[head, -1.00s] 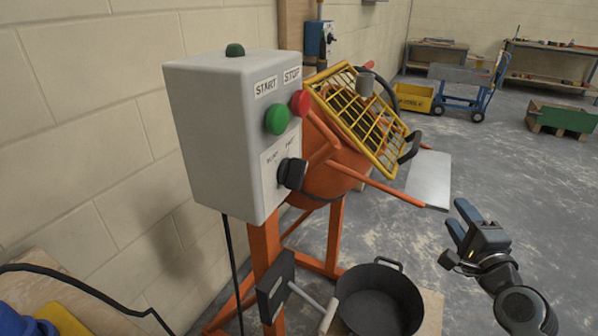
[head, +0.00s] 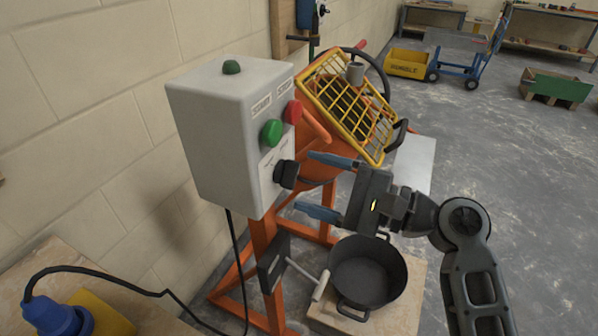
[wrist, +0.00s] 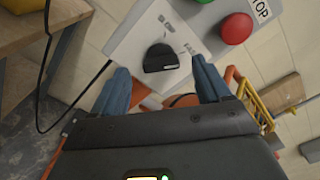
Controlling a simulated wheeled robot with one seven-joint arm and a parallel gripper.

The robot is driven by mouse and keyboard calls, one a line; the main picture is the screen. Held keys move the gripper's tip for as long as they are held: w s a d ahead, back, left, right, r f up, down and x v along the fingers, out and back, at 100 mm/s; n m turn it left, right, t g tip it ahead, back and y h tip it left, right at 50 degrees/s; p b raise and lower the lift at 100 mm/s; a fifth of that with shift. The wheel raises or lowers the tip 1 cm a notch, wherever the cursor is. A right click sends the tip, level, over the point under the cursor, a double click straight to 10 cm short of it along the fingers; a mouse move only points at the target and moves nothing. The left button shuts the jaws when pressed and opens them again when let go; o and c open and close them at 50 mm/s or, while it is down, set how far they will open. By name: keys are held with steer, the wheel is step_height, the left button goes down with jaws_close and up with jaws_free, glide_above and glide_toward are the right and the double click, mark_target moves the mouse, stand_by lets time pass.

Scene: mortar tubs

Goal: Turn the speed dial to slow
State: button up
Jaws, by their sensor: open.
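The speed dial is a black knob (head: 286,174) on the front of the grey control box (head: 222,140). In the wrist view the dial (wrist: 161,58) sits on a white label plate (wrist: 133,47) with blurred lettering at its upper edge. My gripper (head: 325,185) is open in front of the box, its two blue fingers pointing at the dial. In the wrist view the fingers lie below and to either side of the knob, apart from it. The knob has a small light mark near its lower right in that view.
A green button (head: 271,132) and a red button (head: 292,111) sit just above the dial. The orange mixer with its yellow grille (head: 345,105) stands behind the box. A black tub (head: 367,272) stands below my gripper. A black cable hangs from the box.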

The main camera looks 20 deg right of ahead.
mark_target(295, 178)
steer(key=shift+x, duration=1.75)
steer(key=c, duration=1)
